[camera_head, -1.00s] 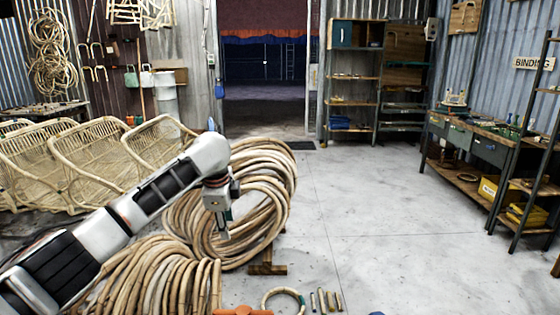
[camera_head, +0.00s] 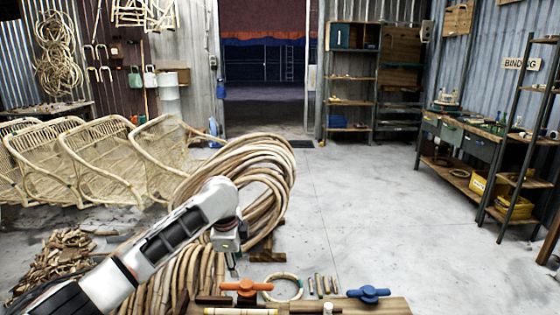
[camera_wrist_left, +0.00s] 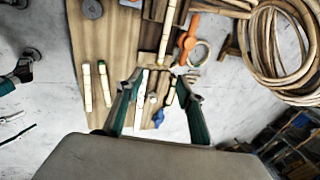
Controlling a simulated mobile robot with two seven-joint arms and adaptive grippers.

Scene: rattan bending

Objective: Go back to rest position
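My left arm comes in from the left, and its gripper (camera_head: 233,262) points down in front of a large rattan coil (camera_head: 265,190). In the left wrist view the two dark green fingers of this gripper (camera_wrist_left: 158,103) stand well apart. No object is clearly held between them; parts of the workbench (camera_wrist_left: 110,45) show beyond. The workbench top also shows at the bottom edge of the head view (camera_head: 385,306). My right gripper is not recognisable in either view.
An orange clamp handle (camera_head: 246,287) and a blue one (camera_head: 368,293) are at the workbench. A rattan ring (camera_head: 285,287) lies beyond. Rattan chair frames (camera_head: 95,165) stand left, shelves (camera_head: 352,80) at the back. The floor (camera_head: 370,200) on the right is clear.

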